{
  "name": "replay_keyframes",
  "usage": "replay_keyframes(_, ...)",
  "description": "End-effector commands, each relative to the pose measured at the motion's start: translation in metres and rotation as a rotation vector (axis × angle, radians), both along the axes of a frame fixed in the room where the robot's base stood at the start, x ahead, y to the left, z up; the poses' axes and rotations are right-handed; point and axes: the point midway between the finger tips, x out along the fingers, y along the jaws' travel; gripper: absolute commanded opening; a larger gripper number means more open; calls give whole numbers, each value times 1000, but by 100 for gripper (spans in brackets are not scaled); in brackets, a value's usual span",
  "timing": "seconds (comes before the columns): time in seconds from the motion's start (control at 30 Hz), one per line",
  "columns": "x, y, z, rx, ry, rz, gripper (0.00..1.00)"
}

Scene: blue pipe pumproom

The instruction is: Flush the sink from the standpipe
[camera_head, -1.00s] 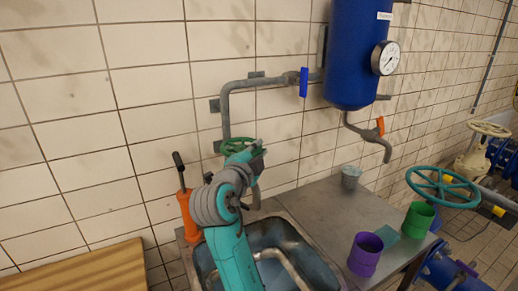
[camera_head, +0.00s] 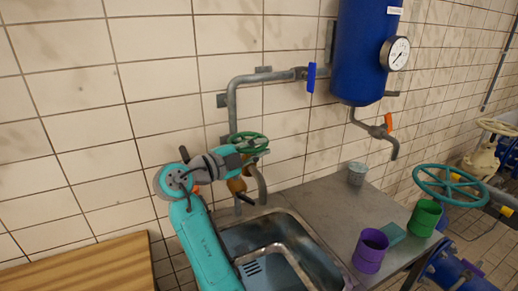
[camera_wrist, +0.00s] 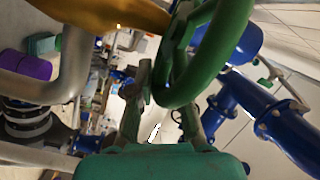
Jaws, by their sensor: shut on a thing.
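The standpipe (camera_head: 233,105) is a grey pipe on the tiled wall, with a green handwheel (camera_head: 256,137) on a brass valve body (camera_head: 237,186). A grey spout (camera_head: 261,184) bends down beside it, above the metal sink (camera_head: 300,238). My gripper (camera_head: 242,153) is at the wheel's left side and shut on its rim. In the wrist view the green handwheel (camera_wrist: 208,52) passes between the fingers of my gripper (camera_wrist: 163,98). The brass body shows at the top there. I see no water running from the spout.
A blue tank (camera_head: 360,55) with a gauge hangs above. A wooden top (camera_head: 85,268) is at lower left. A teal wheel (camera_head: 449,185) stands right.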

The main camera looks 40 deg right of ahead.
Motion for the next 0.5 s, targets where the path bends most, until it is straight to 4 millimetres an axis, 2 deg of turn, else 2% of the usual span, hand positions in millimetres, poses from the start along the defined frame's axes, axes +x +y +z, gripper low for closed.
replay_keyframes(0.3, -1, 0, -3, 5, 3, -4, 0)
replay_keyframes(0.33, -1, 0, -3, 5, 3, -4, 21)
replay_keyframes(0.4, -1, 0, -3, 4, 3, -3, 39)
replay_keyframes(0.5, -1, 0, -2, 3, 2, -3, 41)
